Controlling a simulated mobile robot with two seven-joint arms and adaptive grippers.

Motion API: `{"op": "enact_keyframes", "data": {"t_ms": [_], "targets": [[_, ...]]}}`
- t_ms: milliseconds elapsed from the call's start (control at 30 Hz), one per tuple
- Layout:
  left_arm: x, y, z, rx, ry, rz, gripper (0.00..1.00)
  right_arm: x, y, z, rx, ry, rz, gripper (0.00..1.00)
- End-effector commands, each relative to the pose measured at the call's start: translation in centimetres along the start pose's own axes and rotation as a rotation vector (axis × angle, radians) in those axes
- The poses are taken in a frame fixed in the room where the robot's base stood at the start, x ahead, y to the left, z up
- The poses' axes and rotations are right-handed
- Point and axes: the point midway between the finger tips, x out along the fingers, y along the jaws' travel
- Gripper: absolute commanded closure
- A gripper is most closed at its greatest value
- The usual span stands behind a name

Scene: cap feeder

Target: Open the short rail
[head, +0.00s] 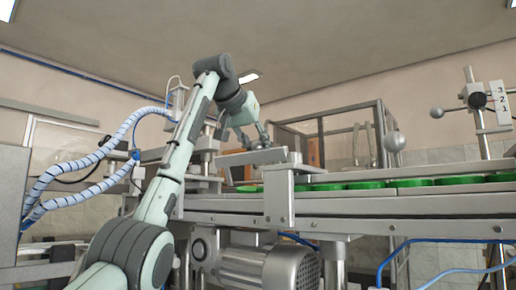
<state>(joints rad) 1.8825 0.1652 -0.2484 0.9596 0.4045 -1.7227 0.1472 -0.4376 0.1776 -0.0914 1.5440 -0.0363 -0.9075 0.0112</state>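A conveyor (400,204) runs across the right half of the head view, with green caps (360,185) in a row on it. A short flat grey rail-like plate (252,158) lies above its left end, beside an upright metal bracket (279,195). I take this plate to be the short rail, but cannot be sure. My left arm rises from the lower left and bends down, so its gripper (247,135) is just above the plate. The fingers are small and partly lost against the machine; whether they touch or grip anything is unclear. My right gripper is out of view.
A ball knob (395,141) stands above the conveyor, and another (437,112) sits by a post with a numbered plate (498,103). A motor (275,268) is below the conveyor. Blue-and-white hoses (75,165) hang at the left. A framed enclosure (335,140) stands behind.

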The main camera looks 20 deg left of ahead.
Motion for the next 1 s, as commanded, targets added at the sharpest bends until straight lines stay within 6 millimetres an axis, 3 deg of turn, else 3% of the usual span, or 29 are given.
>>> {"op": "enact_keyframes", "data": {"t_ms": [867,900,1000], "targets": [[0.52,0.53,0.63,0.005,-0.019,0.008,1.0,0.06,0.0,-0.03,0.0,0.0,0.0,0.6],[0.52,0.52,0.64,0.005,-0.019,0.008,0.76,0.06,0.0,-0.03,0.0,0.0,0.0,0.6],[0.47,0.45,0.57,0.004,-0.017,0.006,0.64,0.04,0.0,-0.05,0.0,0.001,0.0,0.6]]}}
